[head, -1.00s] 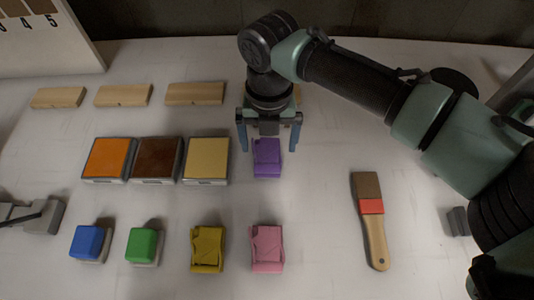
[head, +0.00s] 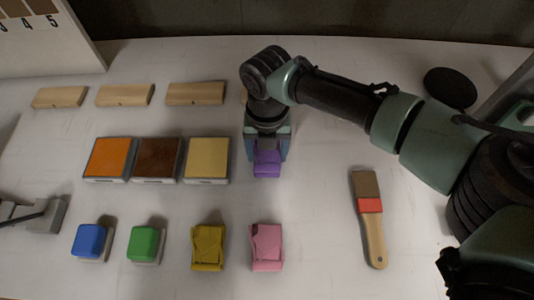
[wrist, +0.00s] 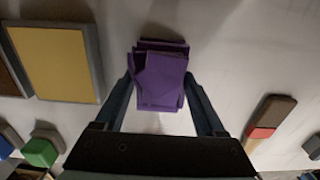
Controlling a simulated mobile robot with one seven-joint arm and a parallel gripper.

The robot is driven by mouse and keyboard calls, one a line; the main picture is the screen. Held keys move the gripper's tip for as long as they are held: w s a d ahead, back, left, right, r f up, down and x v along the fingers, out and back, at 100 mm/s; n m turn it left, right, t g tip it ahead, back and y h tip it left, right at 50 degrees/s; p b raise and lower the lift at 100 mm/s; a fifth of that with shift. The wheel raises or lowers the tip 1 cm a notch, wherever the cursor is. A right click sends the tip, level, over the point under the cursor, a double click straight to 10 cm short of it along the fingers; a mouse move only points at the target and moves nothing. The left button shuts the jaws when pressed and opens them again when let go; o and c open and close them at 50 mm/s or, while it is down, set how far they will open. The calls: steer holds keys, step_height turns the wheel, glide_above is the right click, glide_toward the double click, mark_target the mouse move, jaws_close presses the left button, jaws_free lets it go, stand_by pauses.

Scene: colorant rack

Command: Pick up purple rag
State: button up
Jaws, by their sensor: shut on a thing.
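The purple rag (head: 267,165) is a small folded cloth right of the yellow tray in the head view. In the wrist view the purple rag (wrist: 160,78) lies between the two blue-grey fingers. My gripper (head: 267,154) is over the rag from the far side and is shut on it. It also shows in the wrist view (wrist: 160,92), with a finger at each side of the rag. The far part of the rag is hidden under the gripper in the head view. I cannot tell whether the rag is off the table.
A yellow tray (head: 207,158), a brown tray (head: 157,158) and an orange tray (head: 109,157) stand in a row to the left. A pink rag (head: 267,246) and a yellow rag (head: 208,247) lie nearer. A brush (head: 369,218) lies right, with free table between.

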steer(key=c, duration=0.4)
step_height(320, 180, up, 10)
steer(key=shift+r, duration=0.1)
